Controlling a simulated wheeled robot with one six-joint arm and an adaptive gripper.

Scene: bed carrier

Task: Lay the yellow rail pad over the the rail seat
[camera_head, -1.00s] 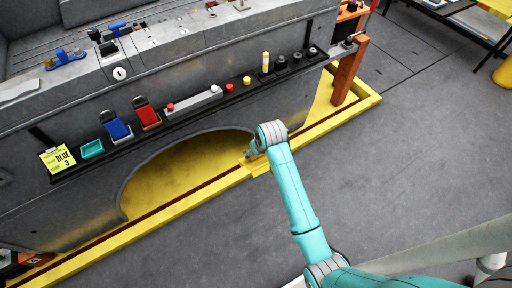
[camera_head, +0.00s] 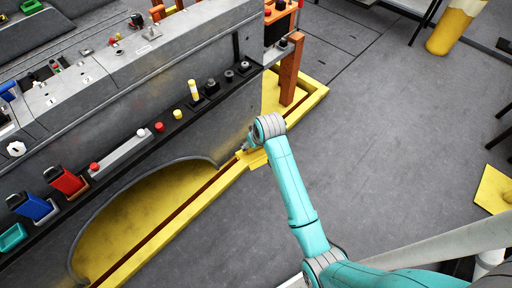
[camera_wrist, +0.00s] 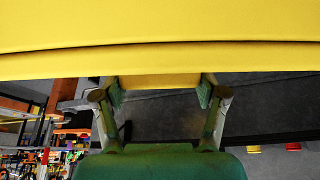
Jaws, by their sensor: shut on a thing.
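My gripper (camera_head: 252,147) is at the end of the teal arm, beside the yellow edge of the grey machine bed. It is shut on the yellow rail pad (camera_head: 257,158), which shows as a small yellow piece under the wrist. In the wrist view the pad (camera_wrist: 160,81) lies between my two fingers. A broad yellow surface fills the top of that view; I cannot tell whether it is all pad. I cannot make out which part is the rail seat.
The grey bed (camera_head: 150,95) carries a ledge with a red bin (camera_head: 65,180), a blue bin (camera_head: 32,206) and several knobs. A yellow base frame (camera_head: 150,262) runs along its foot to an orange-brown post (camera_head: 289,72). The grey floor on the right is mostly clear.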

